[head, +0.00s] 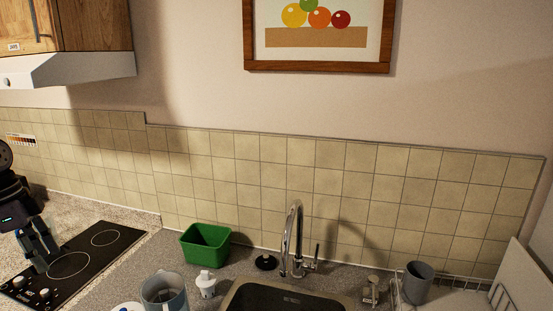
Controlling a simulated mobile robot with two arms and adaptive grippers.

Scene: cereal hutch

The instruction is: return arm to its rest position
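My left gripper (48,260) is at the left edge of the head view, in front of the black cooktop (78,262). Its two dark fingers point down and their tips look apart, with nothing seen between them. I cannot tell its exact height above the cooktop. My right gripper is not in view.
A range hood (70,69) hangs under a wooden cabinet (92,24) at upper left. A green bin (206,243), a grey pitcher (163,292), a white bottle (205,284), a faucet (296,240), a sink (285,300) and a grey cup (417,282) line the counter.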

